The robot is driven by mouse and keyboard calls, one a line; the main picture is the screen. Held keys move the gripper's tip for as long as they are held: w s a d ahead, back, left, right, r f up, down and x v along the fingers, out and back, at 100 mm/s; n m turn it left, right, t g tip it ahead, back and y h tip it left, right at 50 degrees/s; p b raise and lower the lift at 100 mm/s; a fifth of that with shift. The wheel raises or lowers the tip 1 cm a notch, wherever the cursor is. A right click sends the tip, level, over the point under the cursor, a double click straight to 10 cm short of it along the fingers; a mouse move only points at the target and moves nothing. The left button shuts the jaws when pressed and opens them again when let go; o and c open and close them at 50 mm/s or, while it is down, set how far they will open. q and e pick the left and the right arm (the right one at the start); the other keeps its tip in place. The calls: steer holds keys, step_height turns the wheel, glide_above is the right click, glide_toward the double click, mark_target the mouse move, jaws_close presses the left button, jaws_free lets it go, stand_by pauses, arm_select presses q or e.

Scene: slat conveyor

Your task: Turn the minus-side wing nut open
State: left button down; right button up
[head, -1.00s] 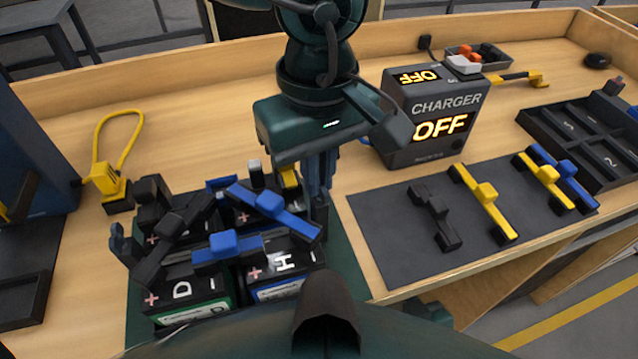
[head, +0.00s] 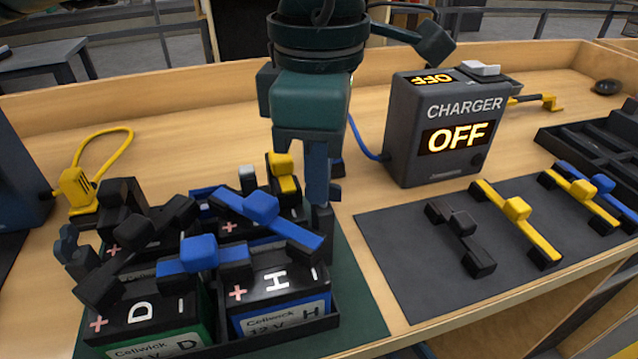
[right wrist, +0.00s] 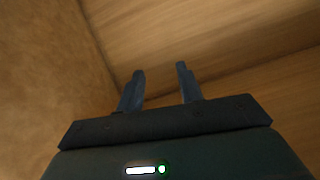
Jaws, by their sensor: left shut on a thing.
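My left gripper (head: 322,208) points straight down at the right side of the battery tray (head: 275,338). It is shut on a small dark part there, which I take to be the minus-side wing nut; the fingers hide most of it, so its angle cannot be told. A similar grey-blue wing nut (head: 70,245) stands at the tray's left side. The battery marked H (head: 283,300), with its minus sign on the right, sits just in front of my left fingers. My right gripper (right wrist: 160,72) is open and empty in the right wrist view, near plain wood.
Blue link bars (head: 262,210) and black ones lie across the batteries, close to my left fingers. The charger (head: 440,130) reads OFF behind and to the right. A dark mat (head: 400,265) holds black, yellow and blue bars. Bare table lies behind the tray.

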arm_select(q)
steer(key=shift+s+f+n+b, duration=0.15)
steer(key=shift+n+b, duration=0.3)
steer(key=shift+n, duration=0.45)
steer(key=shift+n+b, duration=0.5)
steer(key=shift+n, duration=1)
arm_select(e)
steer(key=shift+s+d+r+t, duration=0.4)
steer(key=shift+d, duration=0.2)
steer(key=shift+s, duration=0.15)
arm_select(q)
steer(key=c, duration=1.6)
jaws_free()
arm_select(e)
steer(key=shift+r, duration=0.1)
